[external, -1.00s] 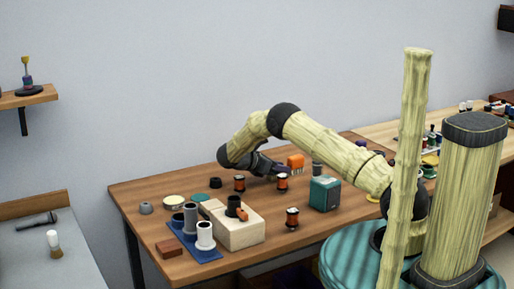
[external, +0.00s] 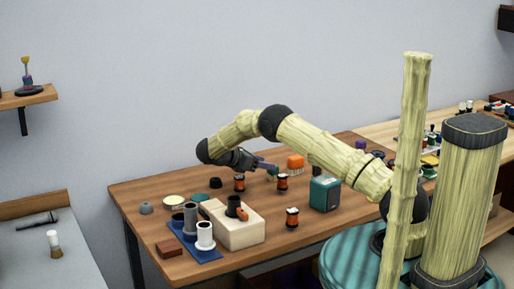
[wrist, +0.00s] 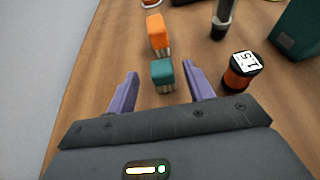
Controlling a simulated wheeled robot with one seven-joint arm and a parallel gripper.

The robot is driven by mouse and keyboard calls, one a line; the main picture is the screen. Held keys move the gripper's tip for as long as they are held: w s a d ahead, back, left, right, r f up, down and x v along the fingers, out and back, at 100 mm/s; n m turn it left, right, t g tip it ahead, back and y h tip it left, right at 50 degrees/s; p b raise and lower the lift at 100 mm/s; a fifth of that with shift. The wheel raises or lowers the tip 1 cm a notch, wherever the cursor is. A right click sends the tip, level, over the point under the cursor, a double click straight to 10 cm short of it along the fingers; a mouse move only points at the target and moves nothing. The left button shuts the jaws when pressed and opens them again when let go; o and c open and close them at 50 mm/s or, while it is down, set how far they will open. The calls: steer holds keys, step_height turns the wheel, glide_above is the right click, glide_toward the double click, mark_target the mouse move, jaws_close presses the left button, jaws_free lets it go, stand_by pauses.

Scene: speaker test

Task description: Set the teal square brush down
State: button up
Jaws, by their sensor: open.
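The teal square brush (wrist: 163,74) stands on the wooden table, pale bristles down, in the wrist view. It lies ahead of and between my gripper's purple fingers, with gaps on both sides. In the external view the brush (external: 272,171) is small and partly hidden by the fingers. My gripper (wrist: 160,70) is open and empty. In the external view my gripper (external: 266,165) hangs over the back of the table, just left of the brush.
An orange brush (wrist: 157,32) stands just beyond the teal one. A dark-lidded jar with an orange-red body (wrist: 238,76) stands to the right, with a dark cylinder (wrist: 222,20) and a teal box (wrist: 300,32) farther off. A cream block (external: 232,230) stands nearer the front.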

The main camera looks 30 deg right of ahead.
steer(key=v, duration=0.4)
steer(key=shift+a, duration=0.3)
steer(key=shift+r, duration=0.1)
